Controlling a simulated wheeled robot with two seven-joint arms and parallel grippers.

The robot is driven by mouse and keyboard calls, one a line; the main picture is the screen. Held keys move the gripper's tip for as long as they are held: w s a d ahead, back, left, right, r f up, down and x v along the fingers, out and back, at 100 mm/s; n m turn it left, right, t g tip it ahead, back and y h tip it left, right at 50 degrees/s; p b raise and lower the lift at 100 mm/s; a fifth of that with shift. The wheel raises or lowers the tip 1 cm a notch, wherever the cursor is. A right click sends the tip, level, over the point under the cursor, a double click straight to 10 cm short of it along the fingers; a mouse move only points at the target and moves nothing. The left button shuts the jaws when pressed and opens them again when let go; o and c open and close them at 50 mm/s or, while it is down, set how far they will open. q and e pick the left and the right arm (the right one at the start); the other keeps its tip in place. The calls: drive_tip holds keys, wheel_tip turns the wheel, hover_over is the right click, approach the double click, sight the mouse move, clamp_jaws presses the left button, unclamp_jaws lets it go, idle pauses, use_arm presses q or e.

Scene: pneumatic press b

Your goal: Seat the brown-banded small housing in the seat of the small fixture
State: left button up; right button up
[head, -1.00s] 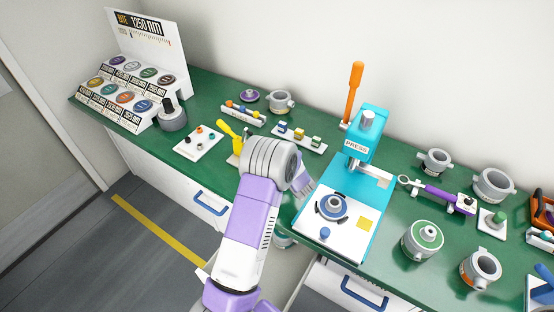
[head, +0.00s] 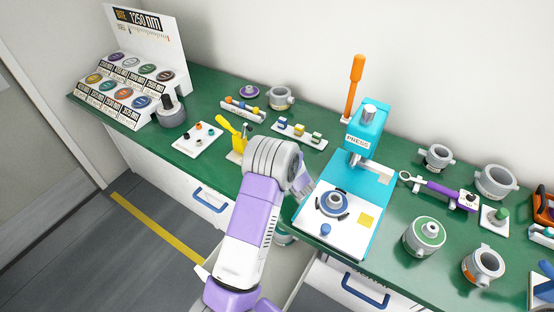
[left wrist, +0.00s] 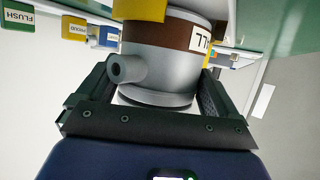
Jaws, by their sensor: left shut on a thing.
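The brown-banded small housing (left wrist: 160,68) is a grey cylinder with a side spout, a brown band and a white label reading 77. In the left wrist view it sits between the black fingers of my left gripper (left wrist: 156,100), which is shut on it. A yellow part (left wrist: 139,9) overlaps its band; I cannot tell what it belongs to. A yellow-handled device (head: 238,138) on a pale base, possibly the small fixture, stands just behind the arm, partly hidden. Whether the housing touches a seat cannot be seen.
The teal press (head: 365,130) with its white plate (head: 312,228) stands right of my arm. A rack of coloured blocks (head: 300,133) and a white tray of small rings (head: 197,139) lie behind. Grey housings (head: 424,237) crowd the right side. An open drawer is below.

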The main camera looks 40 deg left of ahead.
use_arm(q)
drive_tip(key=shift+f, duration=0.1)
drive_tip(key=o, duration=1.1)
drive_tip(key=shift+d, duration=0.15)
drive_tip(key=p+v, duration=0.1)
drive_tip(key=v, duration=0.6)
drive_tip(key=shift+s+d+r, duration=0.1)
drive_tip(key=shift+r, duration=0.15)
